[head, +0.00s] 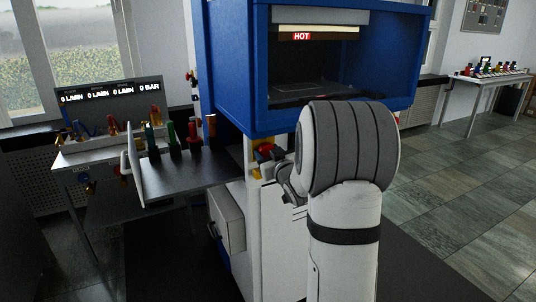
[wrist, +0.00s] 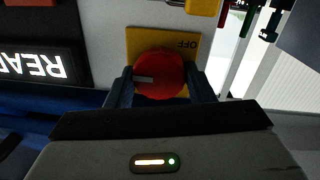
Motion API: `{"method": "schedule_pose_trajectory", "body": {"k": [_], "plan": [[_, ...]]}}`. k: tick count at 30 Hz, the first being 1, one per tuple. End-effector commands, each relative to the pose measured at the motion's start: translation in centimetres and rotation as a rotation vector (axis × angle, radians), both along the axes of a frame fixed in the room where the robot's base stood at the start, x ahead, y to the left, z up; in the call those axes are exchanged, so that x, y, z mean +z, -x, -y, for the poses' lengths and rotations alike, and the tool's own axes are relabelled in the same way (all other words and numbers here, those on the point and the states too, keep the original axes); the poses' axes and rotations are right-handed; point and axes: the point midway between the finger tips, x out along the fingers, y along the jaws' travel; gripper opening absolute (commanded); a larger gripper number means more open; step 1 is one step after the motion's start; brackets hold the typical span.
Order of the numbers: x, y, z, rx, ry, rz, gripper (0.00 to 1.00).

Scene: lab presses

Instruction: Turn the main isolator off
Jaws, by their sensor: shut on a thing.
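The main isolator is a round red knob (wrist: 158,76) on a yellow plate (wrist: 136,40) marked "OFF", which reads upside down in the wrist view. A grey pointer mark on the knob points left in that view. My gripper (wrist: 160,88) is shut on the knob, one finger on each side. In the head view the red knob (head: 265,151) shows on the front of the blue and white press, with my gripper (head: 281,170) against it. My arm hides part of the panel there.
The blue press chamber (head: 318,60) above carries a lit "HOT" sign (head: 302,36). A dark shelf (head: 190,178) with coloured handles is at left, beside a bench with flow displays (head: 110,92). Another table (head: 490,78) stands far right. A lit "READY"-like sign (wrist: 35,67) is near the knob.

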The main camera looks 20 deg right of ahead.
Motion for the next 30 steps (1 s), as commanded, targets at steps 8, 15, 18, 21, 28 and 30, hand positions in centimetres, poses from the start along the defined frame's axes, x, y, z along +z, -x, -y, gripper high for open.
{"method": "schedule_pose_trajectory", "body": {"k": [8,15,18,21,28,30], "plan": [[-0.44,0.01,0.05,-0.001,0.068,0.004,0.26],[-0.79,0.03,0.04,-0.002,0.236,0.013,0.26],[-0.9,0.04,0.06,-0.002,0.327,0.015,0.26],[-0.89,0.05,0.05,-0.003,0.423,0.019,0.26],[-0.84,0.04,0.08,-0.004,0.641,0.025,0.26],[-0.85,0.06,0.08,-0.003,0.708,0.027,0.26]]}}
